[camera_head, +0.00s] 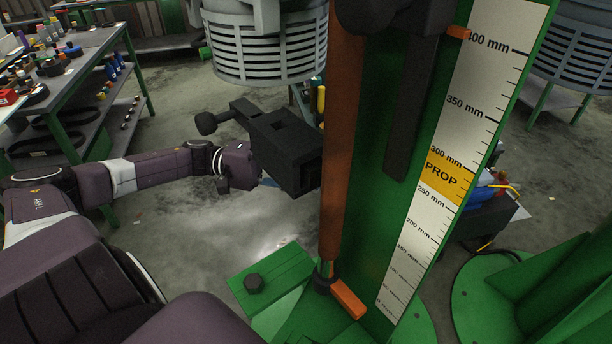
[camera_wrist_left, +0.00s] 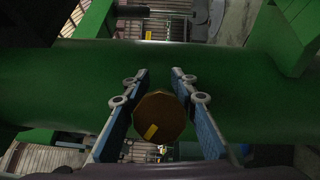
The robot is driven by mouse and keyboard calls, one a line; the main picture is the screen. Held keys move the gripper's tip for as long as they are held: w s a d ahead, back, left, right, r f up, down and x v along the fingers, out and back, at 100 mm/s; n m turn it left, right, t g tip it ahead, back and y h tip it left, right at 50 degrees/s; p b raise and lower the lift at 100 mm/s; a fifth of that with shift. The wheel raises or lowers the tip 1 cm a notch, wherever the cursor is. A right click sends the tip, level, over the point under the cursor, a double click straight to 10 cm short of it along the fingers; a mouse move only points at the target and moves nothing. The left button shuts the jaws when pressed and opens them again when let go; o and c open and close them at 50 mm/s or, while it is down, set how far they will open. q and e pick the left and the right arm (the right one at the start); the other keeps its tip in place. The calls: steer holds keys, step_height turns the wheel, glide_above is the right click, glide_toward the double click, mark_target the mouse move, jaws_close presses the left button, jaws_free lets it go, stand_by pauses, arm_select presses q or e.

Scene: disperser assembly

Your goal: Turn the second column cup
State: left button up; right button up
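A tall green column (camera_head: 388,150) with a measuring scale (camera_head: 452,150) stands right of centre in the head view. A brown rod (camera_head: 341,150) runs up beside it. A black block (camera_head: 285,148) with a knobbed lever (camera_head: 207,123) sits left of the rod. My left gripper (camera_head: 268,182) is mostly hidden behind this block. In the left wrist view my left gripper's blue fingers (camera_wrist_left: 160,95) stand apart, one on each side of a round brown piece (camera_wrist_left: 160,112) with a yellow mark. I cannot tell whether they press on it or whether it is the cup. My right gripper is not in view.
A grey slotted housing (camera_head: 265,50) hangs above the black block. A green foot with a bolt (camera_head: 254,283) lies below. A workbench (camera_head: 62,85) with small parts stands at the far left. The grey floor (camera_head: 185,225) between bench and column is mostly clear.

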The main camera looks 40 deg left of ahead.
arm_select(q)
jaws_close()
steer(key=m+y+p, duration=0.2)
steer(key=m+p, duration=0.2)
steer(key=p, duration=0.1)
steer(key=w+f+m+t+y+p, duration=0.1)
steer(key=m+y+p, duration=0.1)
steer(key=p, duration=0.3)
steer(key=a+m+y+p, duration=0.1)
steer(key=m+p, duration=0.4)
steer(key=p, duration=0.1)
steer(key=shift+w+f+m+y, duration=0.15)
steer(key=shift+m+y, duration=0.15)
steer(key=shift+y, duration=0.1)
steer(key=shift+w+a+f+m+t+y+p, duration=0.2)
steer(key=shift+m+t+y+p, duration=0.15)
steer(key=shift+m+p, duration=0.4)
steer(key=shift+w+a+f+m+t+y+p, duration=0.15)
steer(key=shift+m+t+y+p, duration=0.15)
steer(key=shift+m+p, duration=0.45)
steer(key=shift+r, duration=0.1)
steer(key=o, duration=0.8)
jaws_free()
steer(key=shift+s, duration=0.1)
